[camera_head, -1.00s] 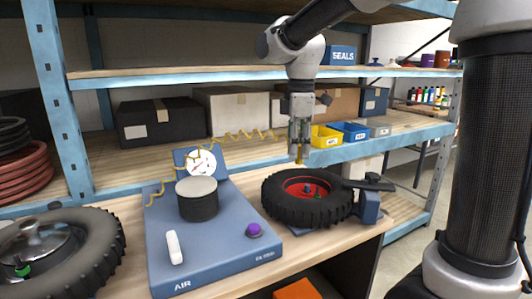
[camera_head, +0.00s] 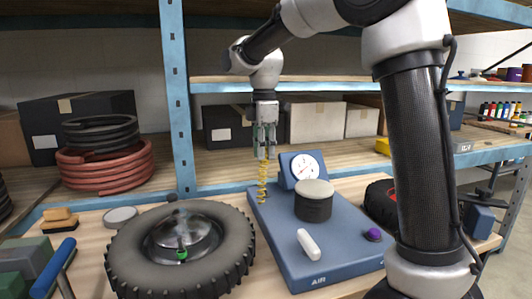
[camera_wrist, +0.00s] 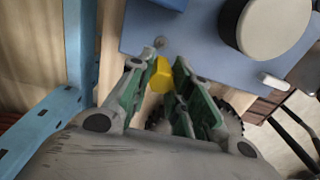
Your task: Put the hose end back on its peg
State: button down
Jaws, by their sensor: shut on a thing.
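My gripper (camera_head: 265,153) is shut on the yellow hose end (camera_wrist: 160,77), which shows between the fingers in the wrist view. It is held above the back left corner of the blue air unit (camera_head: 305,262). The coiled yellow hose (camera_head: 262,188) hangs down from my gripper to that corner. A small grey round knob (camera_wrist: 159,42) shows on the unit's edge in the wrist view; I cannot tell whether it is the peg. The unit carries a dial gauge (camera_head: 305,167), a black cylinder with a pale top (camera_head: 313,205), a white bar (camera_head: 308,243) and a purple knob (camera_head: 373,235).
A tyre with a metal hub (camera_head: 181,247) lies left of the unit. Another tyre (camera_head: 380,199) is to the right, partly behind my arm. A blue shelf upright (camera_head: 177,95) stands behind, left of my gripper. Red and black hose coils (camera_head: 105,165) sit on the shelf.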

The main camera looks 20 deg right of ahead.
jog(key=shift+d+f, duration=0.15)
jog(key=shift+f, duration=2.75)
jog(key=shift+f, duration=2)
jog(key=c, duration=0.6)
grip_release()
jog(key=shift+r, duration=0.2)
dwell(0.5)
jog(key=shift+r, duration=1.3)
jog(key=shift+r, duration=0.1)
